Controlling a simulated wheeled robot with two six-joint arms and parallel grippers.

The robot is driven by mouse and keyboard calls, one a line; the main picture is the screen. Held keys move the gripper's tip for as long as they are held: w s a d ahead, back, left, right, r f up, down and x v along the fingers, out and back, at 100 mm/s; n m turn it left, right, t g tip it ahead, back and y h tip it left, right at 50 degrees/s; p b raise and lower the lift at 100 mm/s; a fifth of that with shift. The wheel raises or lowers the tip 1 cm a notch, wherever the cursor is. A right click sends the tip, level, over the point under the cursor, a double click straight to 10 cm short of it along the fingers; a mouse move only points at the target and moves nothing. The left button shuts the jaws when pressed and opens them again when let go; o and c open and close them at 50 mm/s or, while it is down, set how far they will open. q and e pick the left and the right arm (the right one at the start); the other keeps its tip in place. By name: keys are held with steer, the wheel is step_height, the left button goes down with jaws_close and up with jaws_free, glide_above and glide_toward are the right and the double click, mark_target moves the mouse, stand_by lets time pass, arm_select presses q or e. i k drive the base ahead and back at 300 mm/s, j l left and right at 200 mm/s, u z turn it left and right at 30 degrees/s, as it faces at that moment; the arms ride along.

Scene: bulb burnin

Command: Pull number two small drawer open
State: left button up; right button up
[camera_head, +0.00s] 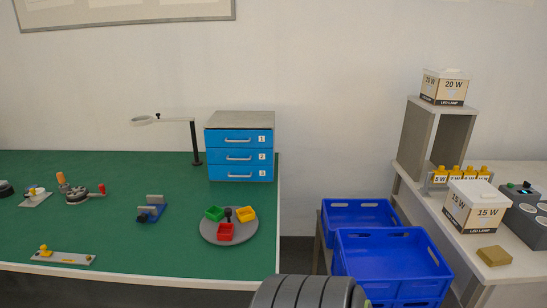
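A small cabinet with a grey-brown top (240,119) and blue drawers stands at the back right of the green table. Its drawers are labelled 1, 2 and 3 from top to bottom. All three fronts look flush and shut. Neither of my grippers is in view.
A magnifier lamp (194,140) stands just left of the cabinet. A round grey tray (208,232) with coloured bins sits in front of it. Blue crates (390,262) stand right of the green table (110,222). A white bench (525,258) with lamp boxes is at the right.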

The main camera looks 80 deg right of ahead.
mark_target(221, 156)
steer(key=z, duration=2.75)
